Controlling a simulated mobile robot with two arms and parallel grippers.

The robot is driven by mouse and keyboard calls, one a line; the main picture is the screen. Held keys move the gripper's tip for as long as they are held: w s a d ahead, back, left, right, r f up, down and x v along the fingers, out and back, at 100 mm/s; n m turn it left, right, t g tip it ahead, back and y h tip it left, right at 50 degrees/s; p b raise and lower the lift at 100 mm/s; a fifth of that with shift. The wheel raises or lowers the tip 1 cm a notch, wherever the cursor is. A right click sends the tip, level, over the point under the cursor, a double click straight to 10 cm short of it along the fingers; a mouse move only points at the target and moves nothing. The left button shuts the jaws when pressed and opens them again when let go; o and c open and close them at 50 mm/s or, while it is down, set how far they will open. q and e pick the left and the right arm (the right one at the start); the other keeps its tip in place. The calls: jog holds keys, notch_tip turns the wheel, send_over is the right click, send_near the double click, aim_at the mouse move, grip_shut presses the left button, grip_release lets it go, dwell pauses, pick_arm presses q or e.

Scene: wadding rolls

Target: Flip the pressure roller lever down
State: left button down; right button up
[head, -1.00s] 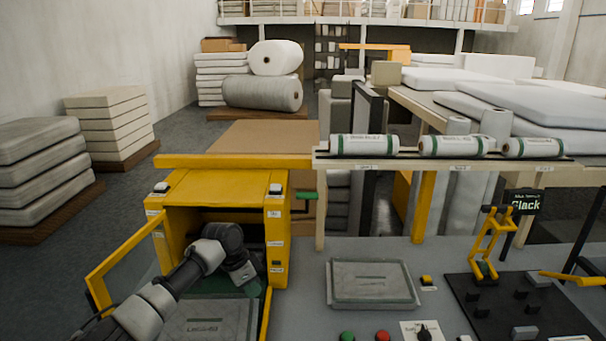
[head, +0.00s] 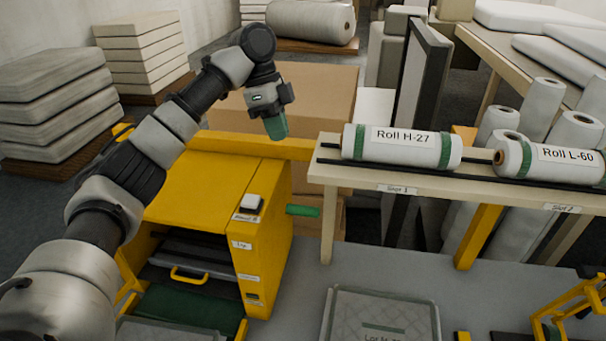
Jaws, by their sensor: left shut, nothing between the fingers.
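The yellow machine (head: 215,195) stands on the bench at left centre, its front open. A green handle (head: 303,211) sticks out level from its right side; it may be the pressure roller lever, but no readable label confirms this. Inside the opening are a grey tray with a yellow handle (head: 188,275) and a dark green pad (head: 190,308). My left gripper (head: 277,128) is shut and empty, with green fingertips pointing down. In the picture it is above and behind the machine's top, apart from the green handle. My right gripper is out of view.
Roll H-27 (head: 402,147) and Roll L-60 (head: 550,160) lie on the shelf (head: 336,176) to the right. A grey tray (head: 338,305) lies on the bench below. A yellow lever frame (head: 568,310) is cut off at lower right. A white-topped button (head: 253,202) sits on the machine.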

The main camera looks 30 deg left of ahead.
pick_arm(q)
jog(key=p+x, duration=0.1)
jog(key=x, duration=0.3)
jog(key=s+p+x, duration=0.1)
jog(key=x, duration=0.3)
jog(key=s+p+x, duration=0.1)
jog(key=x, duration=0.4)
jog(key=shift+a, duration=0.35)
jog(key=shift+f, duration=0.25)
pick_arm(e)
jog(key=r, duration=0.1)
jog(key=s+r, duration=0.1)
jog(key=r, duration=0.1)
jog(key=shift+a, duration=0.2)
pick_arm(q)
jog(key=shift+f, duration=0.1)
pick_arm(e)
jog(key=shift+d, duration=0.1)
